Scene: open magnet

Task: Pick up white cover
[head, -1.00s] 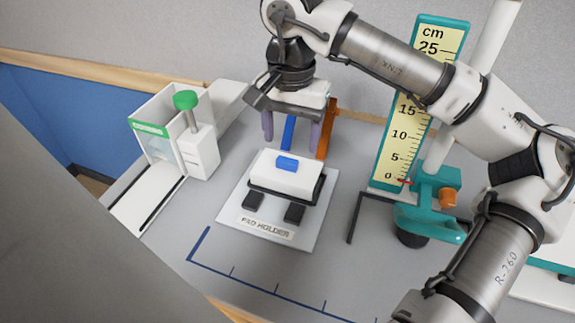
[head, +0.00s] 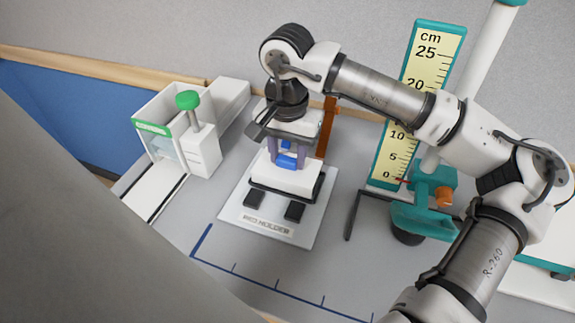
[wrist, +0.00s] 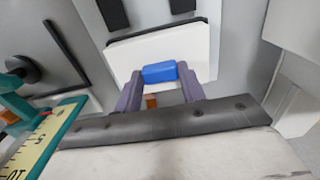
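The white cover (head: 272,177) is a flat white block with a blue handle (head: 287,161) on top. In the wrist view, the fingertips (wrist: 160,74) sit close against both ends of the blue handle (wrist: 159,72), with the white cover (wrist: 195,45) beneath. The fingers look shut on the handle; any tiny gap is hard to see.
A white box with a green-topped post (head: 188,100) stands at left. A teal stand with a yellow centimetre scale (head: 392,150) stands at right, close to my arm. An orange upright (head: 327,125) is behind the holder. The table in front is clear, with a blue marked line.

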